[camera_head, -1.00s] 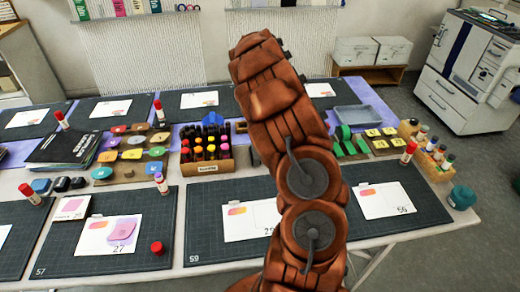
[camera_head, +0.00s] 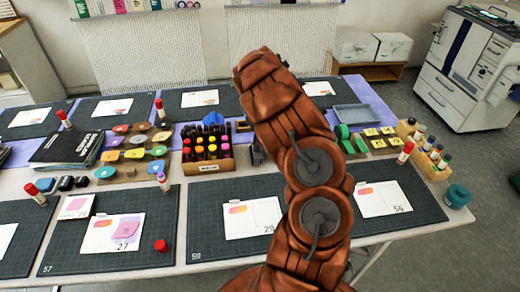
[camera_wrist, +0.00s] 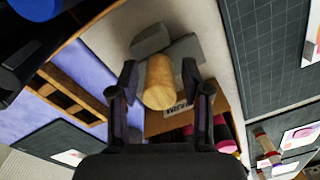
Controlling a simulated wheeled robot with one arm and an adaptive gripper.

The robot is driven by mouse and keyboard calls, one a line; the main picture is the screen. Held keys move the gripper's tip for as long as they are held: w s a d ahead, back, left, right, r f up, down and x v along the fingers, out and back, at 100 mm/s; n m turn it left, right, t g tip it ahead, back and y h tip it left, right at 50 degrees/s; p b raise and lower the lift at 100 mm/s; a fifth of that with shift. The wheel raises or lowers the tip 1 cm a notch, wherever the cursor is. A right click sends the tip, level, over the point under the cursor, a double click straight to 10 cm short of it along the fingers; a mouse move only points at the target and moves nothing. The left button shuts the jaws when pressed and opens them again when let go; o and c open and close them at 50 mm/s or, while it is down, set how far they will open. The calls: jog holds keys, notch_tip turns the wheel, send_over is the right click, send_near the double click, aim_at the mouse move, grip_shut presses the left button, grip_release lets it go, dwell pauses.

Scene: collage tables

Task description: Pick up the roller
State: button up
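In the wrist view, a light wooden cylinder (camera_wrist: 160,80), which looks like the roller's handle, shows between the two dark fingers of my gripper (camera_wrist: 160,84). A gap shows on each side of it, so my gripper looks open. I cannot tell how far the wood is beyond the fingertips. Grey block-like parts (camera_wrist: 184,50) lie just past the wood; I cannot tell whether they belong to the roller. In the head view, my brown arm hides the gripper and most of the spot; only a dark shape (camera_head: 256,153) shows beside the arm.
A wooden box of bottles (camera_head: 208,166) stands left of my arm and shows close to my right finger in the wrist view (camera_wrist: 224,102). An empty wooden rack (camera_wrist: 72,92) lies left there.

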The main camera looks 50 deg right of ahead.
grip_shut()
dwell(0.3)
